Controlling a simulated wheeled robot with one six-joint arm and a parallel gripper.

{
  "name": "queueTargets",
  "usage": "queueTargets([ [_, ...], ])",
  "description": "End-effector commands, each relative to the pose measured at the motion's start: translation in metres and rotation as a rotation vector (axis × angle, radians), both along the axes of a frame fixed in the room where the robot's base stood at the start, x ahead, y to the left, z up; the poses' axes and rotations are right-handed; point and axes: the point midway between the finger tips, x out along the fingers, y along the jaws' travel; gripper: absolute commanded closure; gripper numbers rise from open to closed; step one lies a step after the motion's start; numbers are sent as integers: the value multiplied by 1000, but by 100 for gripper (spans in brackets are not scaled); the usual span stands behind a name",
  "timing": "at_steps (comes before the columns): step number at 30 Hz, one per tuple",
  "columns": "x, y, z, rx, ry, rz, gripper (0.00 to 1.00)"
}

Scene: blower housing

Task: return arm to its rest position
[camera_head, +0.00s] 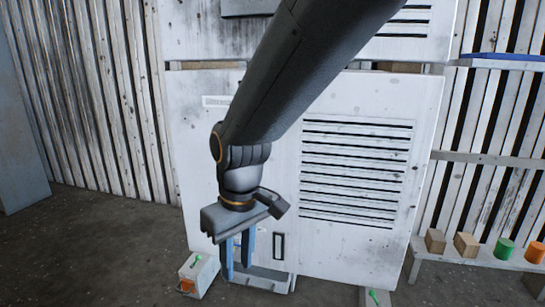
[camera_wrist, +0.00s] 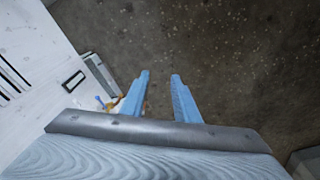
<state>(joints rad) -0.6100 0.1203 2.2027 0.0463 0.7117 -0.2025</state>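My gripper (camera_head: 237,256) hangs below my dark arm, fingers pointing down, in front of the white blower housing (camera_head: 250,170) in the head view. In the wrist view my gripper (camera_wrist: 160,80) shows two blue fingers standing apart with floor between them. Nothing is held. The housing (camera_wrist: 35,40) lies at the left of the wrist view, with its vents and a dark-framed slot. My arm hides part of the housing's upper front.
A small box with a green knob (camera_head: 198,268) and an orange spot stands on the floor beside the fingers. A low bench (camera_head: 480,258) at right bears wooden blocks (camera_head: 466,245), a green cylinder (camera_head: 504,249) and an orange cylinder (camera_head: 535,252). The floor at left (camera_head: 90,240) is clear.

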Motion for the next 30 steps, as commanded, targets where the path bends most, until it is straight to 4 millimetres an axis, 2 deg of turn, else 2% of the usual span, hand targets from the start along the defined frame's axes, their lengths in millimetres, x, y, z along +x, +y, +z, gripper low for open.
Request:
queueTargets([
  [1, -22, -6, 12, 12, 5, -19, 72],
  [3, -50, -14, 22, 24, 21, -50, 72],
  [6, -82, -24, 31, 39, 39, -86, 72],
  [12, -128, -40, 39, 59, 67, -138, 72],
  [18, -164, -54, 41, 74, 91, -177, 72],
  [20, -174, -57, 42, 79, 98, -189, 72],
  [30, -163, -74, 77, 61, 92, -258, 72],
])
